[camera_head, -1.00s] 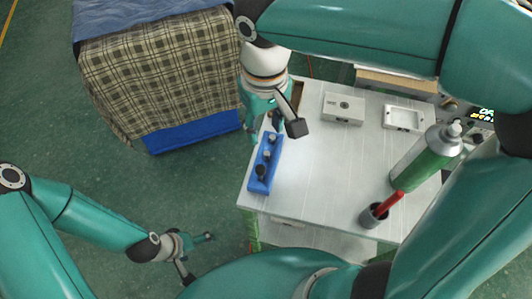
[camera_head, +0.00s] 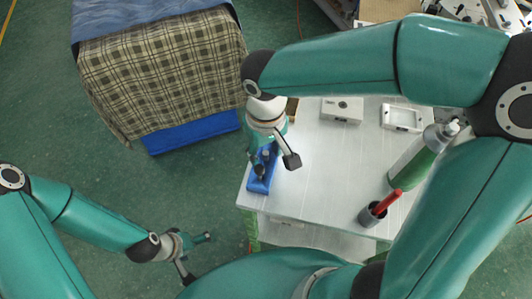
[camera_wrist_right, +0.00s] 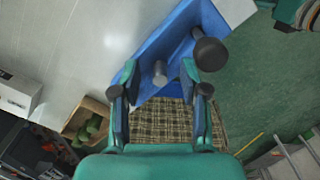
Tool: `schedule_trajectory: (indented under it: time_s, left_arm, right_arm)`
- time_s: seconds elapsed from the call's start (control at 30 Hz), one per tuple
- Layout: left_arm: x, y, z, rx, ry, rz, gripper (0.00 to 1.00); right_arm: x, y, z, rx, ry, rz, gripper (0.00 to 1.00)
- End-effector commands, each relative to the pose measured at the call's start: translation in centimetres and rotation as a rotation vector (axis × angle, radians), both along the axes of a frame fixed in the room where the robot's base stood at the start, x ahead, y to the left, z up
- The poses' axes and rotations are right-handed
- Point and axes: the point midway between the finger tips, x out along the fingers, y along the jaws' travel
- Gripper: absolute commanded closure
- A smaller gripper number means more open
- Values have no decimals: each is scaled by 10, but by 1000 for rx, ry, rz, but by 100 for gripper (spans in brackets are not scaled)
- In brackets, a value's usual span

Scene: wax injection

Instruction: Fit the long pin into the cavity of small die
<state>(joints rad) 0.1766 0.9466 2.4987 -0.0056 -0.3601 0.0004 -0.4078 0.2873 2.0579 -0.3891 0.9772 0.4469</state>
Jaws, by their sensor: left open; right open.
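A blue pin holder (camera_head: 258,187) stands on the left of the white table, with dark and grey pins in it. In the right wrist view the holder (camera_wrist_right: 140,60) carries a grey pin (camera_wrist_right: 160,72) and a black-knobbed pin (camera_wrist_right: 209,53). My right gripper (camera_wrist_right: 158,88) is open over the holder, its fingers either side of the grey pin without visible contact. In the head view this gripper (camera_head: 262,157) partly hides the holder. A pale block with a round hole (camera_head: 342,110) lies at the table's back. My left gripper (camera_head: 196,256) is open and empty, off the table.
A white open frame-like box (camera_head: 404,118) lies right of the block. The table middle (camera_head: 320,180) is clear. A plaid-covered stand (camera_head: 165,75) is left.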

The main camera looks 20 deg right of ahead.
Motion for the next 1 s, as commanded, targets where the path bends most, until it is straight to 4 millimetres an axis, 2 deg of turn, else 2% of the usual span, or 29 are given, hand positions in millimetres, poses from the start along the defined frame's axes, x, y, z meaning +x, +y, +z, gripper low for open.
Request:
schedule_trajectory:
  time_s: [0.03,0.3,0.77,1.0]
  left_arm:
    - [0,0,0,0,0,0,4]
    - [0,0,0,0,0,0,4]
    - [0,0,0,0,0,0,4]
    - [0,0,1,0,0,0,4]
  right_arm:
    - [0,0,0,0,0,0,57]
    - [0,0,1,0,-1,1,100]
    - [1,0,5,0,-2,0,100]
    - [1,0,28,2,-6,0,100]
